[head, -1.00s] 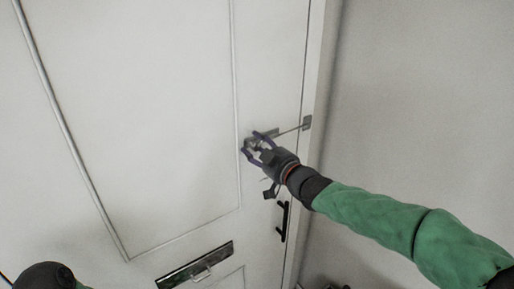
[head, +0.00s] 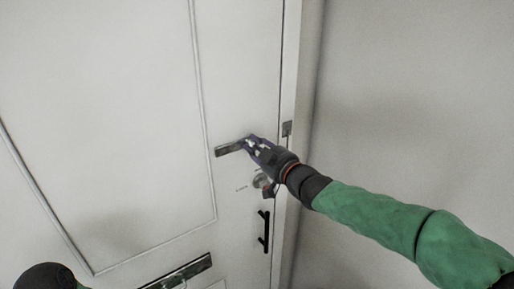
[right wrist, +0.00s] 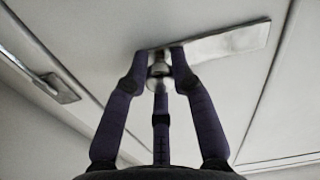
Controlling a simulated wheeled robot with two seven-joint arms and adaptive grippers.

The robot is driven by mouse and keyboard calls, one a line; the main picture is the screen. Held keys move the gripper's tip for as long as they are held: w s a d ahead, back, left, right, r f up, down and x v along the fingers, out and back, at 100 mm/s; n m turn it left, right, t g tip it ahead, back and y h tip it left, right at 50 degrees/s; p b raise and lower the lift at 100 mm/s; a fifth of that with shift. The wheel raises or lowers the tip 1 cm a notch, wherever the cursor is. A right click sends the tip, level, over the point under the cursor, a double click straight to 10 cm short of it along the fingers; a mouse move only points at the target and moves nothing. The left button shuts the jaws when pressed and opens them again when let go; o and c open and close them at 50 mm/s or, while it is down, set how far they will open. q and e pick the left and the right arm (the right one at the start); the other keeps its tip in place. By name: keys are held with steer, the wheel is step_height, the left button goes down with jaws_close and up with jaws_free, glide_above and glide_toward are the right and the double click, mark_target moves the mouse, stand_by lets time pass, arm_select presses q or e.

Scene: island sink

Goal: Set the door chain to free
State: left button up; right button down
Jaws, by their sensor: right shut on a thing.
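The door chain's flat metal track (head: 229,149) is fixed to the white door, and its longer part shows left of my right gripper (head: 251,139). In the right wrist view, the track (right wrist: 232,42) runs to the right from the fingers. My right gripper (right wrist: 160,62) is shut around a small round metal knob (right wrist: 158,70) at one end of the track. The chain's bracket (head: 287,129) is on the door frame, right of the gripper; a metal plate also shows at the left of the wrist view (right wrist: 62,90). No chain clearly shows between them. My left gripper is out of view.
Below the chain are a round lock (head: 262,181) and a black pull handle (head: 264,231). A letter slot (head: 180,273) is low on the door. The grey wall (head: 420,90) stands close on the right.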

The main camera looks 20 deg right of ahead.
steer(key=shift+d, duration=0.1)
steer(key=c, duration=1.1)
jaws_free()
steer(key=shift+d, duration=0.1)
steer(key=shift+o, duration=0.4)
steer(key=shift+d, duration=0.1)
steer(key=v, duration=1.2)
